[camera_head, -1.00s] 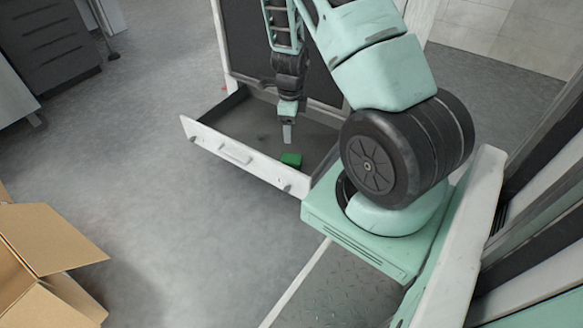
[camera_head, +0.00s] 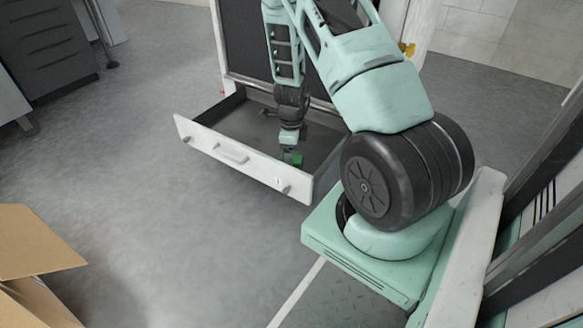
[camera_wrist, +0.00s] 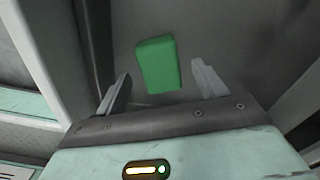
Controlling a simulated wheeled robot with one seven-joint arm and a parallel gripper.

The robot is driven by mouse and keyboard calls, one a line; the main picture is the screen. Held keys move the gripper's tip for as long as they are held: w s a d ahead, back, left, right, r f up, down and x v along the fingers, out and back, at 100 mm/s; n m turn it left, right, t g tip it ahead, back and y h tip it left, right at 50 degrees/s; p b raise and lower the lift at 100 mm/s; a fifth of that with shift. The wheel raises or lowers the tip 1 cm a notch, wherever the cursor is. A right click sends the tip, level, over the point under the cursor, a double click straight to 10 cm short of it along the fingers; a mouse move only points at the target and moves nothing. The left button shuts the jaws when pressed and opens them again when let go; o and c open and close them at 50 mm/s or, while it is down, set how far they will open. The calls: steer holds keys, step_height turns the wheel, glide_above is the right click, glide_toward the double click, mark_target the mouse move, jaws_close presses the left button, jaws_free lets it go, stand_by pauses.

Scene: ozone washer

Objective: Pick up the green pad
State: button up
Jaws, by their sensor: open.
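The green pad (camera_head: 296,160) lies in the open drawer (camera_head: 228,118), near its front wall. In the wrist view the green pad (camera_wrist: 158,63) is a small green block on the grey drawer floor, tilted slightly. My gripper (camera_head: 288,151) reaches down into the drawer at the pad, and partly covers it in the head view. In the wrist view my gripper (camera_wrist: 162,80) is open, with one finger to each side of the pad. The pad lies mostly ahead of the fingertips. I cannot tell whether the fingers touch it.
The drawer's white front (camera_head: 240,160) with its handle stands close to my gripper. The cabinet's dark face (camera_head: 245,45) rises behind the drawer. A cardboard box (camera_head: 35,245) is at lower left. Grey floor between box and drawer is clear.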

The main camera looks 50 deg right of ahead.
step_height(320, 180, down, 3)
steer(key=shift+r+b, duration=0.1)
steer(key=shift+b, duration=0.7)
steer(key=c, duration=1.1)
step_height(320, 180, up, 10)
steer(key=p, duration=0.7)
steer(key=shift+r+p, duration=0.1)
steer(key=shift+p, duration=0.3)
steer(key=o, duration=0.4)
steer(key=shift+c, duration=1.3)
